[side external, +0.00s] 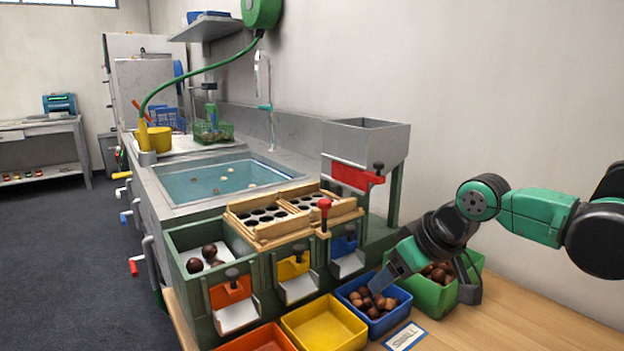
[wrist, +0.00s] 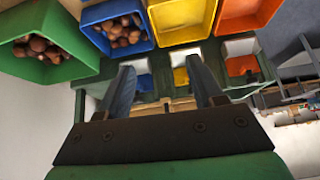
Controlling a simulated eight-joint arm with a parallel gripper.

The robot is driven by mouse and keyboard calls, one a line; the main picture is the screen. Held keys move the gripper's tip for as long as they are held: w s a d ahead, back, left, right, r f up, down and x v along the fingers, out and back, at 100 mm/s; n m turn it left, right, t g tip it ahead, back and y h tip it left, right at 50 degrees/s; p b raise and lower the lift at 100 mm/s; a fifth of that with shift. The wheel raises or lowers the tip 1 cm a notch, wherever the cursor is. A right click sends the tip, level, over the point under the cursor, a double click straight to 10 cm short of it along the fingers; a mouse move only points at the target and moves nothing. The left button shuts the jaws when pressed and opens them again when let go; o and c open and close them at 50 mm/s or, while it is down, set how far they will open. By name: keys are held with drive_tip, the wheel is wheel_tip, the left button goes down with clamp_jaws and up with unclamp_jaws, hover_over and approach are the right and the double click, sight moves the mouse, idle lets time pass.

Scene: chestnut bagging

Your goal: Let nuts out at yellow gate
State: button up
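The yellow gate (side external: 290,268) is the middle of three coloured gates on the green sorter. It has a dark knob (side external: 299,249) on top and appears lowered, above an empty white chute (side external: 299,288). The yellow bin (side external: 325,324) in front is empty. In the wrist view the yellow gate (wrist: 180,76) shows between the fingers, close to the finger on the right, and the yellow bin (wrist: 182,18) is above it. My gripper (side external: 422,292) is open and empty, over the blue and green bins, to the right of the yellow gate. It also shows in the wrist view (wrist: 158,68).
The orange gate (side external: 229,291) is to the left and the blue gate (side external: 343,245) to the right. The blue bin (side external: 402,306) and green bin (side external: 427,297) hold nuts. A red-knobbed lever (side external: 324,205) stands by the wooden trays (side external: 275,235). A few nuts lie in the left compartment.

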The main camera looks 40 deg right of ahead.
drive_tip(key=w+a+r+m+g, duration=0.25)
drive_tip(key=w+r, duration=0.35)
drive_tip(key=w, duration=0.3)
drive_tip(key=m+g, duration=0.1)
drive_tip(key=g, duration=0.3)
hover_over(299, 247)
drive_tip(key=shift+s+d+f+t, duration=0.25)
drive_tip(key=shift+f, duration=0.15)
drive_tip(key=shift+w+a+f+m, duration=0.15)
drive_tip(key=shift+w+f+m, duration=0.05)
drive_tip(key=shift+f, duration=0.2)
drive_tip(key=shift+w+a+f+m, duration=0.1)
drive_tip(key=shift+w+f+m, duration=0.05)
drive_tip(key=shift+f, duration=2.9)
clamp_jaws()
